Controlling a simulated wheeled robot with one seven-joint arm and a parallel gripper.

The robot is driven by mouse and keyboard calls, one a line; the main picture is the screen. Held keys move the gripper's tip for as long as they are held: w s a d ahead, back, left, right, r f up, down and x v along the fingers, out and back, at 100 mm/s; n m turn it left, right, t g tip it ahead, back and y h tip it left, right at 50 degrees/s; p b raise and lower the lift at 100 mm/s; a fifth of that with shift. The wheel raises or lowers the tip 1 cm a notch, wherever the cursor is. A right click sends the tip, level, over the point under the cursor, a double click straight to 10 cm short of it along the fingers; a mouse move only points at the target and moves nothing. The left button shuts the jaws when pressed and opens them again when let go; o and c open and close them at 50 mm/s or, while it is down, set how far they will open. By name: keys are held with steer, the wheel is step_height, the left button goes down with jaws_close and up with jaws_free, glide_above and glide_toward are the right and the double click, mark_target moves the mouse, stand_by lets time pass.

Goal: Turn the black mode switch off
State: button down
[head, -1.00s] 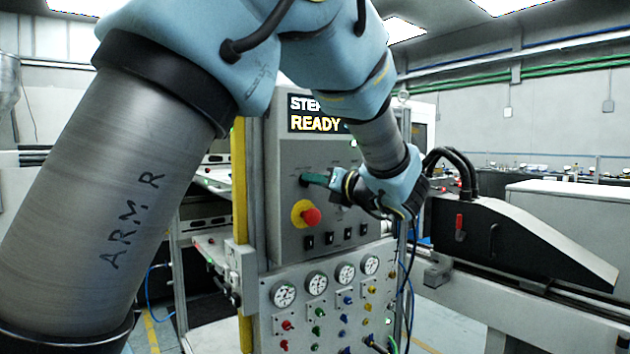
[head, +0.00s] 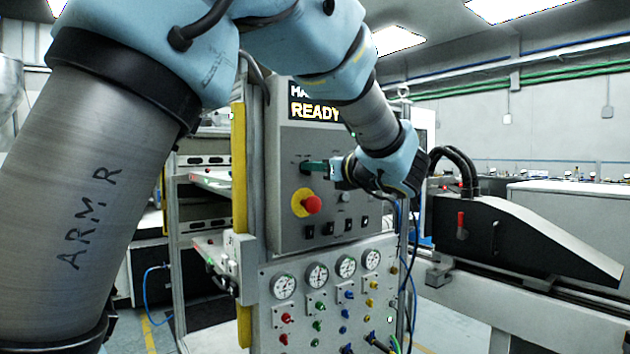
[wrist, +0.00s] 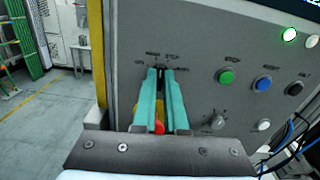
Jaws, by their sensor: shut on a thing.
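The black mode switch (head: 304,167) is on the upper left of the grey control panel (head: 288,232). My gripper (head: 309,167) reaches it from the right with its teal fingers. In the wrist view the two fingers (wrist: 162,72) close in at the tips on the switch, beneath small printed position labels. The fingers hide most of the switch, and its exact pointing direction is hard to read.
A red emergency stop button (head: 312,204) on a yellow base sits just below the switch. Several black rocker switches (head: 327,229) are under it. Green (wrist: 226,77) and blue (wrist: 263,83) buttons lie to the right. Gauges (head: 317,276) line the lower panel.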

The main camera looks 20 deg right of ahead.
steer(key=n+b, duration=0.3)
steer(key=b, duration=0.1)
steer(key=shift+f+n+b, duration=0.3)
steer(key=shift+f+n, duration=0.1)
steer(key=n+b, duration=0.3)
steer(key=b, duration=0.2)
steer(key=shift+a+n, duration=0.15)
steer(key=shift+n, duration=0.15)
steer(key=n+b, duration=0.3)
steer(key=b, duration=0.2)
steer(key=shift+n, duration=0.4)
steer(key=shift+r+n+b, duration=0.15)
steer(key=shift+n+b, duration=0.55)
steer(key=shift+b, duration=0.3)
steer(key=shift+r, duration=0.1)
steer(key=c, duration=1)
jaws_free()
steer(key=shift+o, duration=0.2)
steer(key=shift+s, duration=0.1)
